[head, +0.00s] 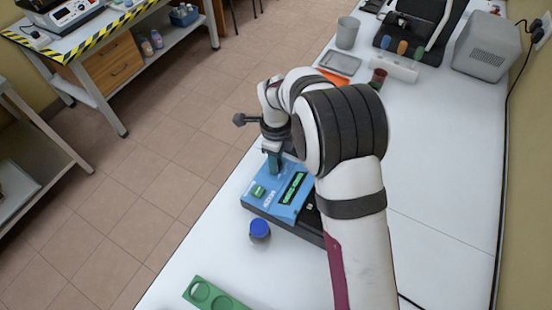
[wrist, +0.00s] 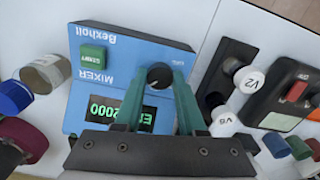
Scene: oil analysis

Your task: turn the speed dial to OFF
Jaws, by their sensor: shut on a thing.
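The blue mixer (head: 274,205) sits on the white bench, below my gripper (head: 272,162) in the head view. In the wrist view, the mixer (wrist: 185,52) appears upside down. It has a green START button (wrist: 92,57) and a lit display (wrist: 105,112) with green characters that include 2000. The dark round speed dial (wrist: 159,75) is on its panel. My gripper (wrist: 160,82) has its two green fingers on either side of the dial, shut on it. The dial's setting is not readable, and my arm hides the dial in the head view.
A blue-capped container (head: 260,228) stands close in front of the mixer. A green holder (head: 212,296) lies nearer. In the wrist view, white knobs marked V2 (wrist: 249,80) and V6 (wrist: 223,121) and a red switch (wrist: 298,91) are to the right.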

